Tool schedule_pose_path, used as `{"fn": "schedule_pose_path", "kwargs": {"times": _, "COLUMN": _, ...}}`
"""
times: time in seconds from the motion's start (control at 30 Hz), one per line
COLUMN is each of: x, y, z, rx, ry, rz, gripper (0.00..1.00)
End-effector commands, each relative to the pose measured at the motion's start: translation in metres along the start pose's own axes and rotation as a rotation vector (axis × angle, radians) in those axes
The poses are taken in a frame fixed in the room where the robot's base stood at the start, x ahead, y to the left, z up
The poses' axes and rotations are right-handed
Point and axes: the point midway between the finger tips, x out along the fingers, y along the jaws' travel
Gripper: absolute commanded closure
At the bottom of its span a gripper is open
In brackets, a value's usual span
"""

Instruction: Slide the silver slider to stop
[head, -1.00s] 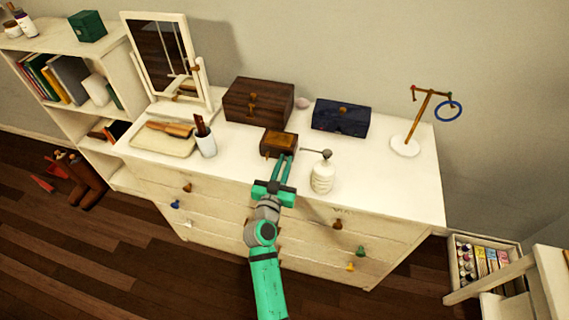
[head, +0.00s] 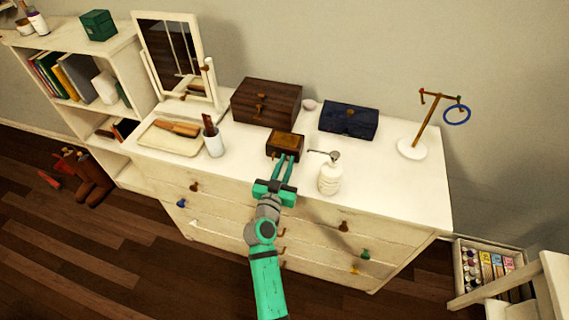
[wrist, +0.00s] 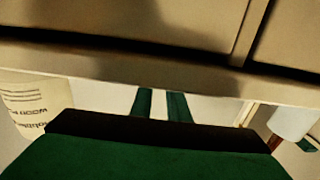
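The silver slider cannot be made out in either view. A small brown wooden box (head: 284,145) sits on the white dresser top, directly ahead of my gripper (head: 285,160). My gripper's two green fingers are parallel with a narrow gap between them, and nothing shows held there. Their tips are at the front of the small box; whether they touch it is unclear. In the wrist view, the dark green fingers (wrist: 161,104) reach under a large, blurred tan face that fills the top, probably the box close up.
A white pump bottle (head: 330,178) stands just right of the fingers. A cup with brushes (head: 213,142) stands to the left, beside a tray (head: 160,143). Behind are a dark wooden box (head: 266,102) and a blue case (head: 348,120).

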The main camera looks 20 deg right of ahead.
Motion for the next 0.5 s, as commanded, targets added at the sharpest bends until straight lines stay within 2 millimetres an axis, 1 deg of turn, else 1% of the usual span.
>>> {"fn": "schedule_pose_path", "kwargs": {"times": 0.03, "x": 0.0, "y": -0.001, "z": 0.0, "rx": 0.0, "ry": -0.001, "rz": -0.001, "gripper": 0.72}}
{"fn": "schedule_pose_path", "kwargs": {"times": 0.07, "x": 0.0, "y": -0.001, "z": 0.0, "rx": 0.0, "ry": 0.0, "rz": -0.001, "gripper": 0.69}}
{"fn": "schedule_pose_path", "kwargs": {"times": 0.33, "x": -0.001, "y": 0.0, "z": 0.0, "rx": 0.0, "ry": 0.0, "rz": 0.0, "gripper": 0.69}}
{"fn": "schedule_pose_path", "kwargs": {"times": 0.43, "x": -0.005, "y": -0.001, "z": 0.001, "rx": -0.001, "ry": 0.0, "rz": -0.002, "gripper": 0.69}}
{"fn": "schedule_pose_path", "kwargs": {"times": 0.5, "x": -0.013, "y": -0.001, "z": 0.0, "rx": -0.002, "ry": 0.0, "rz": -0.003, "gripper": 0.69}}
